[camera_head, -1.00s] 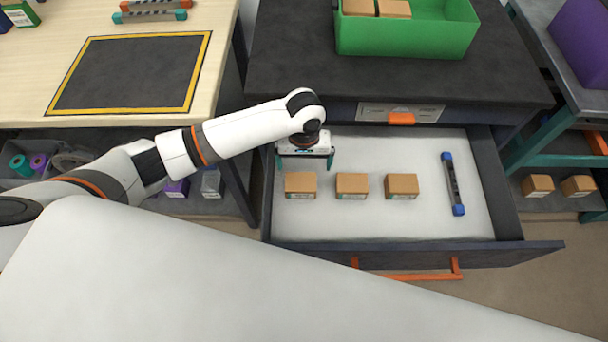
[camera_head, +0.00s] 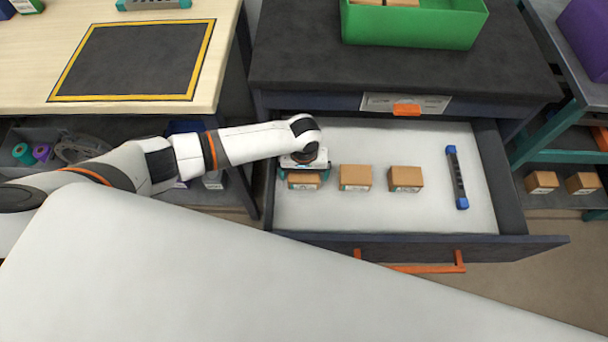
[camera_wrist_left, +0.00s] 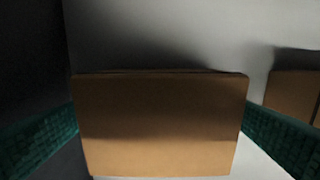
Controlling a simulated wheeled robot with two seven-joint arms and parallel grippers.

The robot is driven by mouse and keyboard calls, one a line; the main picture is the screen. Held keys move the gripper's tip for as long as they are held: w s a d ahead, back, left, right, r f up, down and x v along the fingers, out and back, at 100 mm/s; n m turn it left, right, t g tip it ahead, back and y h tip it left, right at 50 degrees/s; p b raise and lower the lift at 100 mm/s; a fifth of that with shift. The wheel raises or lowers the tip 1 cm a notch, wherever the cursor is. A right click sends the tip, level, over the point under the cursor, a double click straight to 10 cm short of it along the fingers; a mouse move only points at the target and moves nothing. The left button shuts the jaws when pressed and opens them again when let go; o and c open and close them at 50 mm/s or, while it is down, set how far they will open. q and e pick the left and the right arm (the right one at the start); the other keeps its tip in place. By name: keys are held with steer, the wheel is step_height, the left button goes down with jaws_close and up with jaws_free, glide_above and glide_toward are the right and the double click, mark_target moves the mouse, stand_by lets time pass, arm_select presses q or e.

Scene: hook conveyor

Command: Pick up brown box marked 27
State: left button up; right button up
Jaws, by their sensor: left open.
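Three brown boxes stand in a row in the open drawer (camera_head: 430,220); their numbers are too small to read. The left box (camera_head: 304,183) is partly hidden under my left gripper (camera_head: 304,178). In the left wrist view this box (camera_wrist_left: 160,125) fills the middle, between the two teal fingers. The fingers are apart, one on each side of it, and the gripper is open. The middle box (camera_head: 355,178) and the right box (camera_head: 405,179) stand clear to the right. The edge of another brown box (camera_wrist_left: 292,95) shows at the right of the wrist view. My right gripper is not in view.
A grey bar with blue ends (camera_head: 457,178) lies at the drawer's right. The drawer's left wall is close to my gripper. A green bin (camera_head: 415,26) with brown boxes stands on the dark top behind. More brown boxes (camera_head: 541,182) sit on the right shelf.

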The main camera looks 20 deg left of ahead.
arm_select(q)
steer(key=shift+c, duration=0.2)
steer(key=c, duration=1)
steer(key=shift+r, duration=0.1)
